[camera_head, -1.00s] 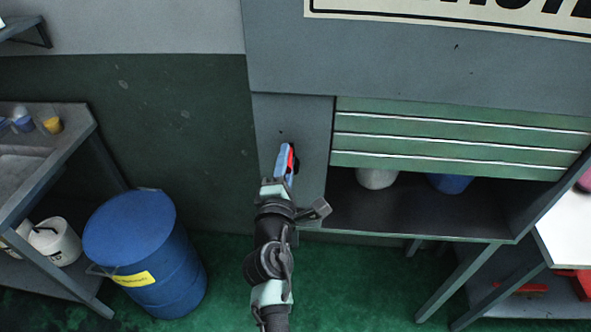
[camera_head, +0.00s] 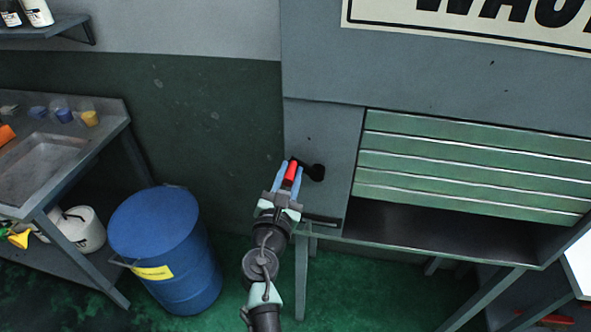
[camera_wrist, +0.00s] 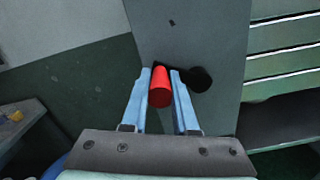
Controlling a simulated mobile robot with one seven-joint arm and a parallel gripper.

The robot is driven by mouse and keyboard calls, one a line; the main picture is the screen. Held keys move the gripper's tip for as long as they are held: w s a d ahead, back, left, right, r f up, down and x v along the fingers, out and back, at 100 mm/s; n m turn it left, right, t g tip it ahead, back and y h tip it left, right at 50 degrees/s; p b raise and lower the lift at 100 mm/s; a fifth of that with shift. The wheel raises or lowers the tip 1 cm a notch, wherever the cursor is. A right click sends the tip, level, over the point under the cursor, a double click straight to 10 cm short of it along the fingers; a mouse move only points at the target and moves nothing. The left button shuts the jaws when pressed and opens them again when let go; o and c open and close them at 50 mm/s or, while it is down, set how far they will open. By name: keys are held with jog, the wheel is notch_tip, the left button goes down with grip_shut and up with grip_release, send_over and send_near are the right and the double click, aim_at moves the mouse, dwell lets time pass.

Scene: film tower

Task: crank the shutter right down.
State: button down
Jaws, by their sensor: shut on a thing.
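The green slatted shutter (camera_head: 470,165) hangs partly down in the grey hatch, with an open gap between its lower edge and the shelf (camera_head: 440,225). Left of it, on the grey panel (camera_head: 322,135), is a crank with a red handle (camera_head: 291,172) and a dark hub (camera_head: 315,172). My gripper (camera_head: 287,176) is shut on the red handle, left of the hub. In the wrist view the red handle (camera_wrist: 160,88) sits between the two blue fingers, and the dark hub (camera_wrist: 197,79) shows behind the right finger.
A blue drum (camera_head: 160,240) stands left of my arm. A sink bench (camera_head: 60,160) with small cups is further left, with a white container (camera_head: 82,228) below it. A white-topped table (camera_head: 578,255) is at the right edge. Green floor shows between.

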jog(key=n, duration=0.1)
jog(key=a+f+n, duration=0.1)
jog(key=n, duration=0.1)
jog(key=shift+w+f, duration=0.1)
jog(key=shift+f, duration=0.2)
jog(key=s+d+f+n+p, duration=0.1)
jog(key=d+f+n+p, duration=0.3)
jog(key=n, duration=1.7)
jog(key=shift+s+d+f, duration=0.4)
jog(key=shift+d+f, duration=0.75)
jog(key=shift+f, duration=0.9)
jog(key=shift+d, duration=0.1)
jog(key=c, duration=0.7)
grip_release()
jog(key=shift+r, duration=0.1)
